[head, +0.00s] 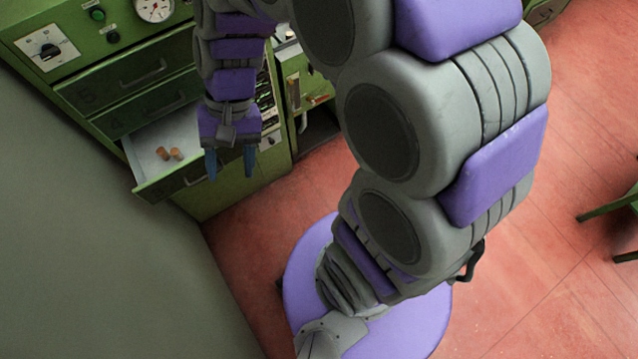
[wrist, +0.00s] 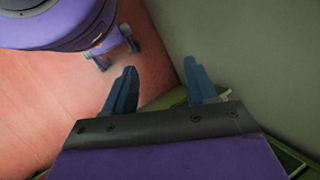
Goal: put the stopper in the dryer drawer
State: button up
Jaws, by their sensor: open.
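In the head view a green dryer cabinet stands at upper left, with its lowest visible drawer (head: 148,150) pulled out. In the wrist view my gripper (wrist: 158,90) is also open and empty, and no stopper shows there. I cannot tell its exact height over the drawer front.
Shut drawers (head: 125,75) sit above the open one. A grey-green wall (head: 80,240) runs along the left. A further green unit (head: 303,80) stands right of the cabinet. The red floor (head: 560,270) is mostly clear, with green furniture legs (head: 606,208) at the right edge.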

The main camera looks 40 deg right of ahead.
jog(key=s+d+r+n+t+h, duration=0.1)
jog(key=s+d+n+h, duration=0.2)
jog(key=s+d, duration=0.6)
jog(key=s+h, duration=0.1)
jog(key=s, duration=0.3)
jog(key=shift+s+d+h, duration=0.2)
jog(key=shift+d+h, duration=0.1)
jog(key=shift+d, duration=0.1)
jog(key=shift+f, duration=0.15)
jog(key=shift+f+b, duration=0.35)
jog(key=shift+b, duration=0.15)
